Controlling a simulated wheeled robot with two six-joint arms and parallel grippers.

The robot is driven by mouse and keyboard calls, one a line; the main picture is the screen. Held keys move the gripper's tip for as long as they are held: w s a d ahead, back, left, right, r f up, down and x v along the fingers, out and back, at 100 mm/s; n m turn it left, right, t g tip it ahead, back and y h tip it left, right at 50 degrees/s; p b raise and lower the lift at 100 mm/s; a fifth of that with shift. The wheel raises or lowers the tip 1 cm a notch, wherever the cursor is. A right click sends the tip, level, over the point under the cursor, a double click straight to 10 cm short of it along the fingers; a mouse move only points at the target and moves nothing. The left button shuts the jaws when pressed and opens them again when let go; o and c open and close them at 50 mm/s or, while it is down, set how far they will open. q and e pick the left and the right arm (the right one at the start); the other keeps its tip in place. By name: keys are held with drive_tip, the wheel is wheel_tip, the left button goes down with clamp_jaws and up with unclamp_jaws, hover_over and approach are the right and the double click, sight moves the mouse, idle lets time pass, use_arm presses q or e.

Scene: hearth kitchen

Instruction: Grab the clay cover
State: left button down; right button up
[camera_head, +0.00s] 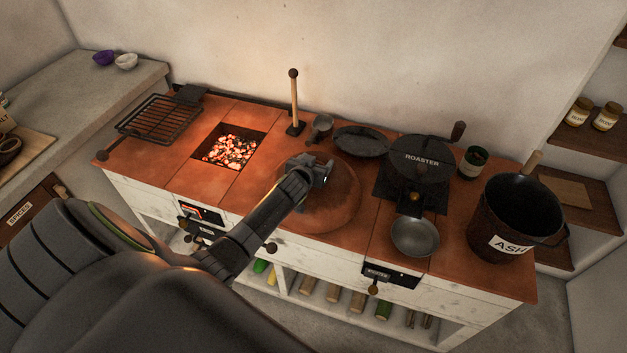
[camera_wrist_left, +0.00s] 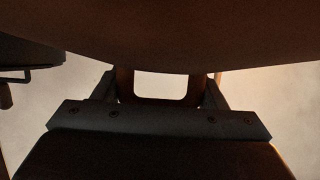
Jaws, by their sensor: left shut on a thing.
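The clay cover (camera_head: 338,210) is a round reddish-brown dome at the middle of the hearth top, partly hidden behind my left arm. In the left wrist view its dark underlit body (camera_wrist_left: 160,35) fills the top. A loop-shaped handle (camera_wrist_left: 125,88) sits between the fingers there. My left gripper (camera_head: 324,174) is over the top of the cover and shut on that handle. I cannot tell whether the cover rests on the hearth or is slightly raised. My right gripper is not in view.
An open pit of glowing coals (camera_head: 232,147) lies left of the cover, with a grill rack (camera_head: 160,118) beyond. An upright wooden-handled tool (camera_head: 294,100) stands behind.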

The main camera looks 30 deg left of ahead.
use_arm(q)
drive_tip(key=shift+w+r, duration=0.1)
drive_tip(key=shift+r, duration=0.05)
drive_tip(key=shift+r, duration=0.15)
